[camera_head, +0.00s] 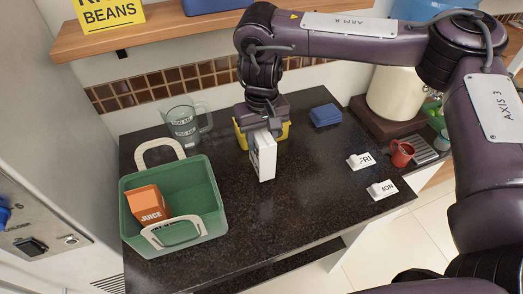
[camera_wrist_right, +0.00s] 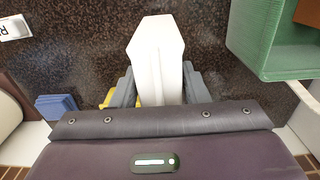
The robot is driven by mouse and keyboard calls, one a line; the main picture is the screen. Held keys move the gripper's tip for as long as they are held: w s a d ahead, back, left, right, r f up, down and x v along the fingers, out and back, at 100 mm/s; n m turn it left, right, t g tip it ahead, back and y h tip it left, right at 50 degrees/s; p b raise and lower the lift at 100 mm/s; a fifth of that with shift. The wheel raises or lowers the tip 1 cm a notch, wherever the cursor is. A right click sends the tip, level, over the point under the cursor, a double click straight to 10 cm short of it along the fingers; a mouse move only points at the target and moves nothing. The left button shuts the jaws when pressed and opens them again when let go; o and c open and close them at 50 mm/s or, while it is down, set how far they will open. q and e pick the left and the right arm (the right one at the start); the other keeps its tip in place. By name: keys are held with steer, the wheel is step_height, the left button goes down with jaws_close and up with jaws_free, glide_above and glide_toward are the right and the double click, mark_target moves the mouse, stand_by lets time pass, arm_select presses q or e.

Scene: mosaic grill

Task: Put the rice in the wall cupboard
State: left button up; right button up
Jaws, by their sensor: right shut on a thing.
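A white box (camera_head: 264,158) is held in my right gripper (camera_head: 262,132) over the dark counter, in front of a yellow container. No wording on it can be read, so I cannot confirm that it is the rice. In the right wrist view the box (camera_wrist_right: 157,55) stands between the two grey fingers of my right gripper (camera_wrist_right: 157,88), which are shut on it. I cannot tell whether its lower end touches the counter. A wooden wall shelf (camera_head: 160,34) runs along the top left; whether it belongs to the cupboard is unclear. My left gripper is not in view.
A green basket (camera_head: 210,208) with an orange juice carton (camera_head: 146,203) stands left on the counter (camera_head: 275,215). A glass pitcher (camera_head: 183,128), yellow container (camera_head: 283,133), blue block (camera_head: 325,115) and red mug (camera_head: 401,153) stand around. A yellow beans pack (camera_head: 110,12) sits on the shelf.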

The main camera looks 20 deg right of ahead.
step_height(320, 180, down, 4)
steer(key=shift+a+f, duration=0.1)
steer(key=shift+f, duration=0.45)
steer(key=o, duration=1.3)
steer(key=shift+f, duration=0.15)
steer(key=shift+o, duration=0.2)
